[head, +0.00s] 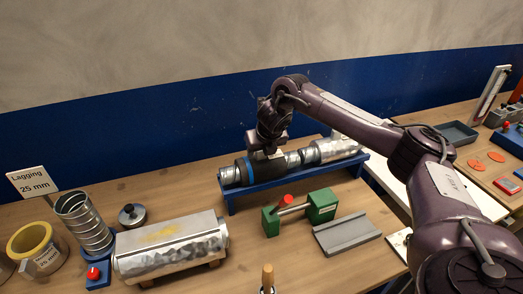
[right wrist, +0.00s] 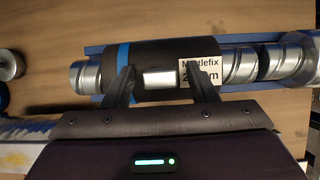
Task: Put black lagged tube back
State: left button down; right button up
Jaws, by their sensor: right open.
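The black lagged tube (head: 262,171) lies level on the blue rack (head: 297,178) in the head view, with bare silver duct at its ends. In the right wrist view the black tube (right wrist: 152,56) shows a blue band, a silver patch and a partly covered label reading "Mettlefix". My right gripper (head: 268,150) is over the tube. In the right wrist view its fingers (right wrist: 155,88) are open and apart, overlapping the near side of the black lagging. I cannot tell whether they touch it. My left gripper is not in view.
A silver-wrapped duct (head: 333,150) lies at the rack's right end. In front are a green fixture (head: 321,206) and a grey channel (head: 346,234). A foil-covered box (head: 170,247), a spiral duct (head: 82,221) and a "Lagging 25 mm" sign (head: 31,181) stand left. Bare table lies left of the rack.

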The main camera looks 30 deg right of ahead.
aim_at(263, 165)
jog(key=shift+r, duration=0.25)
jog(key=shift+s+r, duration=0.1)
jog(key=shift+r, duration=0.05)
jog(key=b+v, duration=0.1)
jog(key=v, duration=0.2)
jog(key=shift+b, duration=0.3)
jog(key=d+p+v, duration=0.1)
jog(key=p+v, duration=0.3)
jog(key=v, duration=0.4)
jog(key=shift+s+a+r, duration=0.15)
jog(key=shift+a+r, duration=0.1)
jog(key=shift+a, duration=0.25)
